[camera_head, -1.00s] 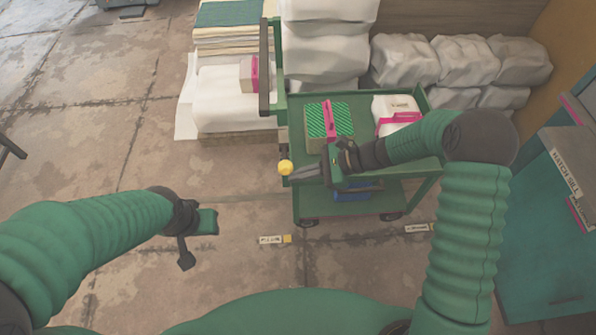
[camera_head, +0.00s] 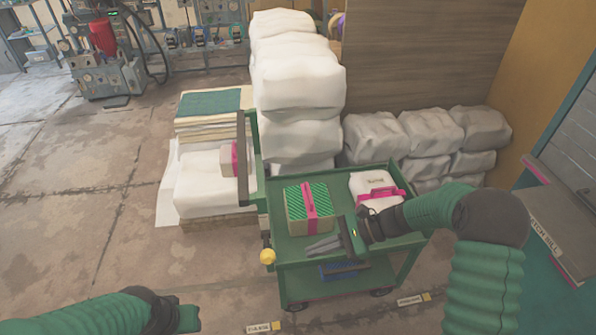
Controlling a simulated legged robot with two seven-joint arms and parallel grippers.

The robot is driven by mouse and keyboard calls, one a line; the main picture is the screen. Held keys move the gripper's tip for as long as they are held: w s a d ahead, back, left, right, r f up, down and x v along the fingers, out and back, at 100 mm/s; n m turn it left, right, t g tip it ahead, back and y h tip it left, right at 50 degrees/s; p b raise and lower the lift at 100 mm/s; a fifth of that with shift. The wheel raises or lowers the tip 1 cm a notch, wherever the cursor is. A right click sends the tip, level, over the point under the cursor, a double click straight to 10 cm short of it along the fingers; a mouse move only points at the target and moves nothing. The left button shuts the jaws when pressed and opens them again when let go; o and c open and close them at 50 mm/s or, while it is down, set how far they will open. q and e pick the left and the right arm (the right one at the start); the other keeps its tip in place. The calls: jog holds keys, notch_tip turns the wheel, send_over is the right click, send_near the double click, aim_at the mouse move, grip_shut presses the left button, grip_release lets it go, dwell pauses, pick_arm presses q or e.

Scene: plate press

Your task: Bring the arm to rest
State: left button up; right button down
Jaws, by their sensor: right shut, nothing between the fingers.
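My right gripper (camera_head: 318,247) is shut and empty, its dark fingers pointing left. In the picture it lies over the near side of the green cart (camera_head: 300,276), right of a yellow knob (camera_head: 267,256) at the cart's left corner, with a visible gap to it. The height between the fingers and the cart cannot be told. My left gripper (camera_head: 187,319) shows only in part at the bottom edge, left of the cart; its fingers are cut off.
On the cart stand a green-striped box (camera_head: 296,208) with a pink band and a white container (camera_head: 369,185) with a pink band. White sacks (camera_head: 300,95) are stacked behind. Bare floor (camera_head: 90,240) is free to the left. A bench (camera_head: 569,230) stands at right.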

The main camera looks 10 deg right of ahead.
jog(key=s+d+r+n+h+p, duration=0.3)
jog(key=s+r+n+h+p, duration=0.2)
jog(key=s+r+n+h, duration=0.1)
jog(key=s+d+r+n+t+h+p, duration=0.1)
jog(key=s+d+r+n+h+p, duration=0.3)
jog(key=n, duration=0.7)
jog(key=s+r+h+p, duration=0.2)
jog(key=s, duration=0.2)
jog(key=shift+s+d+t, duration=0.3)
jog(key=shift+s, duration=0.1)
jog(key=shift+a, duration=0.1)
jog(key=shift+a, duration=0.15)
jog(key=shift+d, duration=0.2)
